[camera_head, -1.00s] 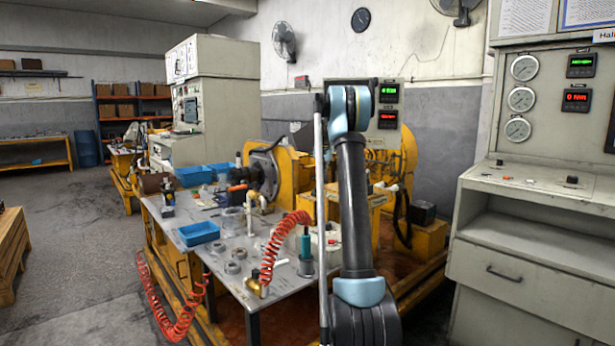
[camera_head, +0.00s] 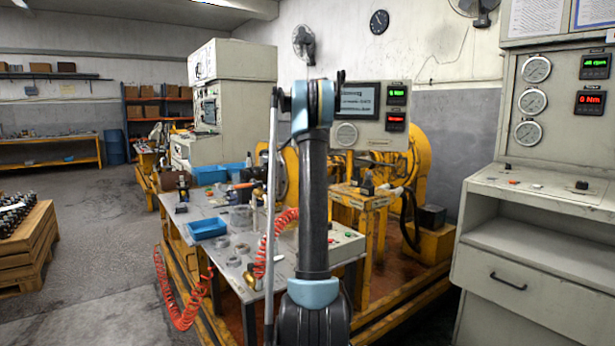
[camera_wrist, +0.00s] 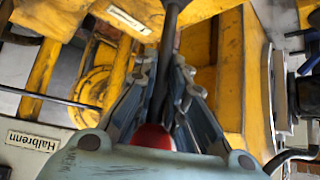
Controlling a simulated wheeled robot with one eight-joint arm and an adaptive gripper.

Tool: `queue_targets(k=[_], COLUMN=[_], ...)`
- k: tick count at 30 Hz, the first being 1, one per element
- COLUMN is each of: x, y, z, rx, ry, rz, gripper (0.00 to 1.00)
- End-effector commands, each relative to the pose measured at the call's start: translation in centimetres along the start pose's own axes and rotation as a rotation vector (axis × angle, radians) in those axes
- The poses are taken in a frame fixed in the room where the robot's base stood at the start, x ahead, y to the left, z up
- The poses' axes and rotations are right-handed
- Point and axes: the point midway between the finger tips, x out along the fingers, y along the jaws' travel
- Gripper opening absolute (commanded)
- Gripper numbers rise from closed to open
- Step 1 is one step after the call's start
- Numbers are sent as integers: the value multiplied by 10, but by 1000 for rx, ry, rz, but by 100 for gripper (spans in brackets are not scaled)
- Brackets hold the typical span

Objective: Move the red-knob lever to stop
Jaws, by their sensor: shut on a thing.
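The red knob (camera_wrist: 152,138) sits between the fingers of my gripper (camera_wrist: 163,72) in the wrist view, close to the palm. The dark lever shaft (camera_wrist: 172,22) runs from it out past the fingertips towards the top of the picture. The fingers are closed in around the lever, one on each side. The lever's foot and any stop marking on it cannot be made out. In the head view my arm hides the gripper and the lever.
A yellow machine (camera_head: 422,165) stands behind my arm, with a display panel (camera_head: 360,112) above it. A workbench (camera_head: 195,205) with blue trays (camera_head: 207,228), loose parts and a red coiled hose (camera_head: 180,315) is at left. A grey gauge cabinet (camera_head: 535,230) stands at right.

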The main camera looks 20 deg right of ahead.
Motion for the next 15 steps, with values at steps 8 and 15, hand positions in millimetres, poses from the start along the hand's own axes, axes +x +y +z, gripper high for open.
queue_targets(k=[8,15], x=[0,1], y=[9,10], z=[0,0], rx=[2,3], ry=[1,1], rz=[12,12], gripper=[0,32])
